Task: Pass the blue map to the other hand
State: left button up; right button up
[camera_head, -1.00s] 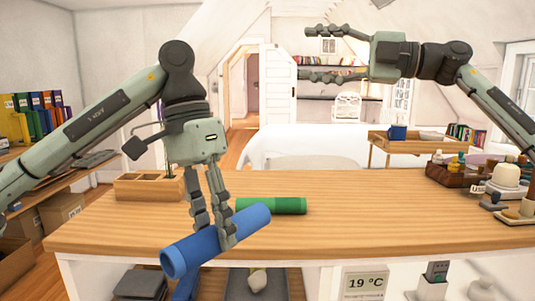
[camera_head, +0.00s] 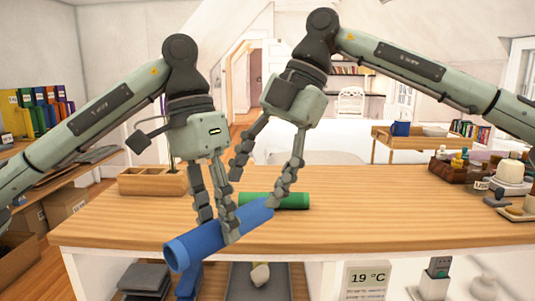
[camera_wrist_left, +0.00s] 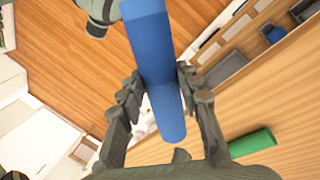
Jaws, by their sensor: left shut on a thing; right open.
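The blue map (camera_head: 196,246) is a rolled tube, held slantwise above the front edge of the wooden counter. My left gripper (camera_head: 218,231) is shut on it near its middle. In the left wrist view, the map (camera_wrist_left: 152,50) runs between the left gripper's fingers (camera_wrist_left: 157,92). My right gripper (camera_head: 258,190) is open. Its fingers point down above the map's right end, one on the far left side and one on the right. I cannot tell whether the right fingers touch the map.
A green roll (camera_head: 290,201) lies on the counter (camera_head: 370,215) just behind the map; it also shows in the left wrist view (camera_wrist_left: 252,142). A wooden organizer (camera_head: 150,182) stands at the left. Bottles and a tray (camera_head: 455,176) stand at the right. The counter's middle right is clear.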

aim_at(241, 211)
jog(key=x, duration=0.7)
jog(key=shift+a, duration=0.1)
jog(key=shift+c, duration=0.2)
jog(key=c, duration=0.9)
pick_arm(q)
jog(key=o, duration=0.7)
jog(key=shift+c, duration=0.2)
pick_arm(e)
jog(key=shift+c, duration=1.4)
pick_arm(q)
jog(key=o, duration=0.5)
jog(key=shift+r, duration=0.1)
